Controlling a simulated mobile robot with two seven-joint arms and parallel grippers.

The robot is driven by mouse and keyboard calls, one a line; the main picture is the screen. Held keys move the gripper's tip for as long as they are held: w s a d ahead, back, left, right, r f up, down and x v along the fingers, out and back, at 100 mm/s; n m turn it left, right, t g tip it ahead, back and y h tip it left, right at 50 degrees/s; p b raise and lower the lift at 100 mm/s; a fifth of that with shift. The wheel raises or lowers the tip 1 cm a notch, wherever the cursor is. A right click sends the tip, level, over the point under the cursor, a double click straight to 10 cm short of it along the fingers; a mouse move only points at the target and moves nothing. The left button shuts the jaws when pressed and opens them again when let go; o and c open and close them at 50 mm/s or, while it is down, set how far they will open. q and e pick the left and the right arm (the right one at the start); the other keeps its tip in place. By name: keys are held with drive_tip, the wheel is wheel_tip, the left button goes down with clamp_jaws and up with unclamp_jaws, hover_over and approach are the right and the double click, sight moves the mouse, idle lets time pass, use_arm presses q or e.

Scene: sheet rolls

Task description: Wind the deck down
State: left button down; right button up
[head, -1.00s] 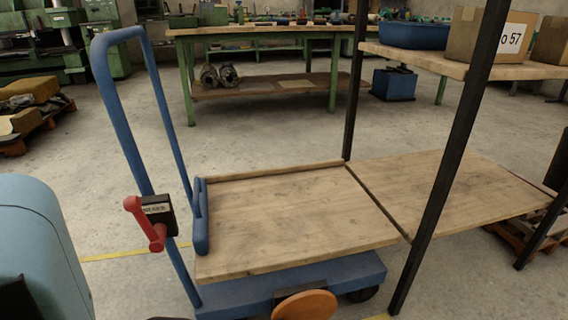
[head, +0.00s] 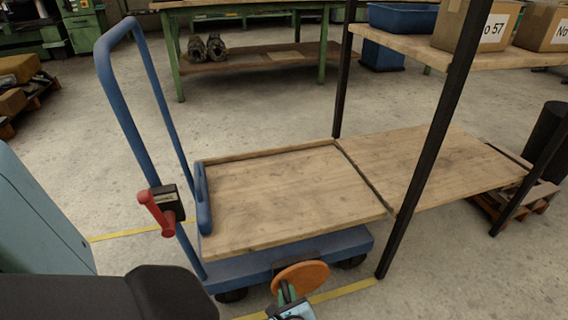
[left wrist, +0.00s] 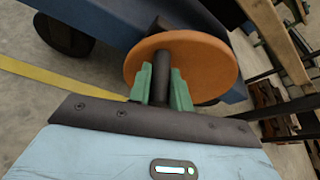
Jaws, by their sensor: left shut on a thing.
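The wooden deck (head: 285,198) belongs to a blue trolley (head: 290,259). Its top looks about level with the lower wooden shelf beside it. An orange round wheel (head: 303,276) with a dark shaft sits at the trolley's near side; it also shows in the left wrist view (left wrist: 205,62). My left gripper (head: 287,294) is at the wheel's near face. A red lever (head: 158,212) on a dark box is on the trolley's handle post. My right gripper is not in view.
The rack's lower shelf (head: 432,170) adjoins the deck on the right, with a dark upright (head: 432,150) near the front. Cartons (head: 476,25) and a blue tub (head: 403,17) stand on the upper shelf. Open floor lies behind the trolley.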

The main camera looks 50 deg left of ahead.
use_arm(q)
drive_tip(key=shift+w+d+r, duration=0.1)
drive_tip(key=shift+w+r, duration=0.05)
drive_tip(key=shift+w, duration=0.05)
idle(0.3)
drive_tip(key=c, duration=1.3)
unclamp_jaws()
drive_tip(key=shift+s, duration=0.1)
drive_tip(key=shift+d, duration=0.15)
drive_tip(key=p+v, duration=0.2)
drive_tip(key=v, duration=0.4)
drive_tip(key=shift+r, duration=0.15)
drive_tip(key=shift+s+d+r+p, duration=0.2)
drive_tip(key=shift+s+d+p, duration=0.15)
drive_tip(key=shift+d, duration=0.25)
